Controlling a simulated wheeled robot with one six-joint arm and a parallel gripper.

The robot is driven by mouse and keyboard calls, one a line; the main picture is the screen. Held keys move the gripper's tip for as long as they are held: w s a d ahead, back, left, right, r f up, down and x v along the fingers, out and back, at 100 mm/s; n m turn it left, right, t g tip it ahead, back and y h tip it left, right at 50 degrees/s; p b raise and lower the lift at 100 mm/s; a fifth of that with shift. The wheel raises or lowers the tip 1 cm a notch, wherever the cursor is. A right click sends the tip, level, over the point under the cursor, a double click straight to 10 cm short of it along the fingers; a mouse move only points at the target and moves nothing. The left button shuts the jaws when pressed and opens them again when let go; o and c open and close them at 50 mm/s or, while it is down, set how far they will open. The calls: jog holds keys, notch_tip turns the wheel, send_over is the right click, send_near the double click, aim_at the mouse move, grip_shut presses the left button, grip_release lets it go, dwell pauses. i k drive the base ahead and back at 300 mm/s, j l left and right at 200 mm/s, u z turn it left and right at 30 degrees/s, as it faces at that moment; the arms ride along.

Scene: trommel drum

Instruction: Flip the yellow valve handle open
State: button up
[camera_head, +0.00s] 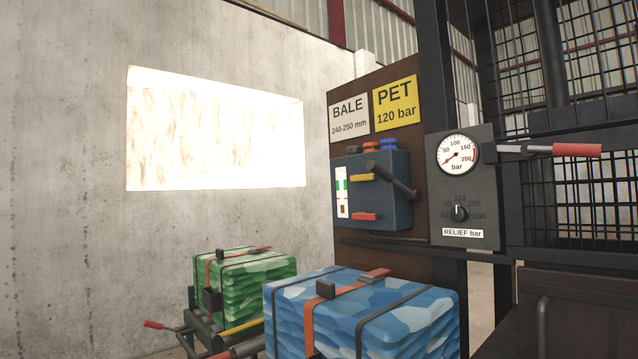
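A blue-grey control box (390,212) is mounted on the brown panel in the middle of the view. A short yellow handle (361,178) sticks out sideways from its front, roughly level. A dark lever (398,184) with a thick knob slants across the box just right of the yellow handle. A similar red handle (364,216) sits lower on the box. The yellow handle's pivot is too small to make out. My gripper does not show in this view.
A blue strapped bale (400,325) stands in front below the box, with a green strapped bale (245,285) to its left. A pressure gauge (457,153) and a red-gripped lever (575,150) are at right. A yellow bar (243,333) lies low by the bales.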

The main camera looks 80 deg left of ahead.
aim_at(355, 178)
jog(key=u, duration=1.9)
jog(key=i+j+z, duration=0.2)
jog(key=j, duration=0.35)
jog(key=i+j+z, duration=0.15)
jog(key=i+j, duration=0.05)
jog(key=j, duration=0.1)
